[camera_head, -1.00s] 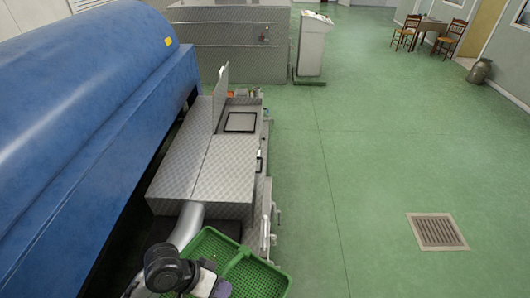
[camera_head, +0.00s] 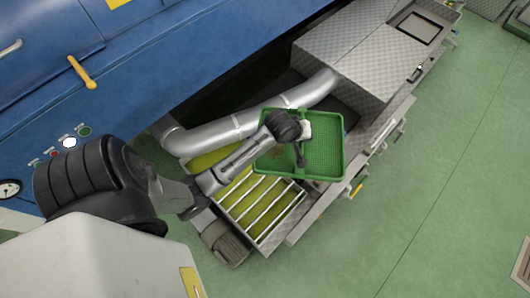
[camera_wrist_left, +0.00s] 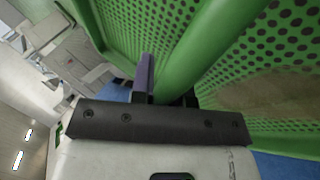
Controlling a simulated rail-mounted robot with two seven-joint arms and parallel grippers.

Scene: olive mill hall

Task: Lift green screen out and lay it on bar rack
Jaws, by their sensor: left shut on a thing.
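The green perforated screen (camera_head: 325,150), a shallow tray with raised rims and a bar across its middle, shows in the head view. My left gripper (camera_head: 303,158) is over its middle. In the left wrist view my left gripper (camera_wrist_left: 165,85) is shut on the green bar of the screen (camera_wrist_left: 245,45); a purple finger shows on one side and the other is mostly hidden. The bar rack (camera_head: 263,204), pale parallel bars over yellow-green liquid, lies lower left of the screen and is bare where visible. The screen's height above the tank cannot be told. My right gripper is out of view.
A silver pipe (camera_head: 230,132) runs behind the screen. A metal cover (camera_head: 350,50) stands at the upper right, and a small motor (camera_head: 224,243) sits by the rack's lower left. The blue machine (camera_head: 150,60) fills the upper left. Green floor (camera_head: 440,190) is open at right.

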